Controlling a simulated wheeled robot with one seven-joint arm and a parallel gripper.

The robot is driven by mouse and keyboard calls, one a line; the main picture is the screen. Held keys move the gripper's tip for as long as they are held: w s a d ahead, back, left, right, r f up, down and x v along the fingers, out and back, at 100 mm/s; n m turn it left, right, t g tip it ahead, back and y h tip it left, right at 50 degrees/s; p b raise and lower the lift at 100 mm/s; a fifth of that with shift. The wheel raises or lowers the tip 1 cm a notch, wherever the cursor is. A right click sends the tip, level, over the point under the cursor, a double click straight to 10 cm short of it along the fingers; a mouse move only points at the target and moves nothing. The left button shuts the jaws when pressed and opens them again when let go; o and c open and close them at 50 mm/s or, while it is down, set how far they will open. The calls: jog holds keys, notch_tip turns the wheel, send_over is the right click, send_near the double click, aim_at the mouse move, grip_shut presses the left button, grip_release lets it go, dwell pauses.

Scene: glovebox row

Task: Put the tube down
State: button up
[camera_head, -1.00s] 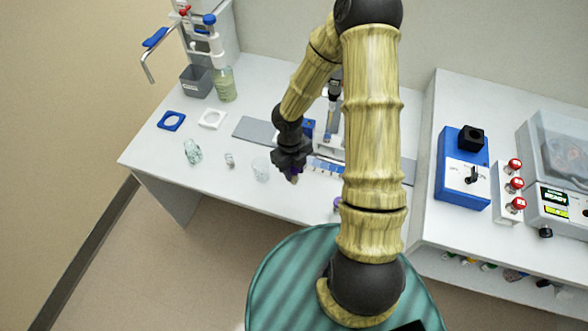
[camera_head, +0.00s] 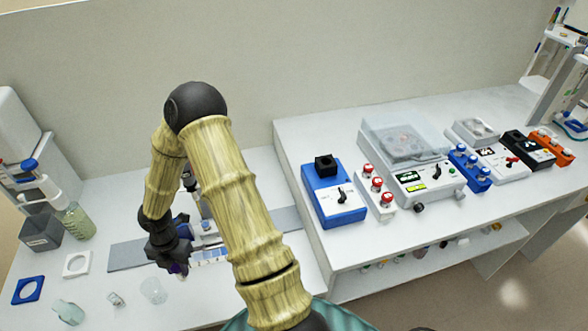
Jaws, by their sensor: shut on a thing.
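My gripper (camera_head: 177,266) is at the left of the view, low over the front part of the left white bench. It is shut on a small tube (camera_head: 179,269), of which only a purple bit shows below the dark jaws. The rest of the tube is hidden by the jaws. I cannot tell whether the tube touches the bench.
A clear beaker (camera_head: 153,290) stands just left of my gripper, with a small vial (camera_head: 116,299) and a glass flask (camera_head: 68,312) further left. A blue knob device (camera_head: 335,203) and a lidded centrifuge (camera_head: 425,180) stand on the right bench.

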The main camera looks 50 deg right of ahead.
jog(key=m, duration=0.1)
jog(key=w+m, duration=0.1)
jog(key=m, duration=0.3)
jog(key=shift+w+t, duration=0.25)
jog(key=shift+t, duration=0.05)
jog(key=w+m, duration=0.1)
jog(key=m, duration=0.5)
jog(key=w+m+t, duration=0.1)
jog(key=w+m, duration=0.1)
jog(key=m, duration=0.5)
jog(key=w+m+h, duration=0.1)
jog(key=w+m, duration=0.1)
jog(key=m, duration=0.4)
jog(key=shift+w+r+m+t, duration=0.15)
jog(key=shift+w+m+t, duration=0.1)
jog(key=shift+m+t, duration=0.05)
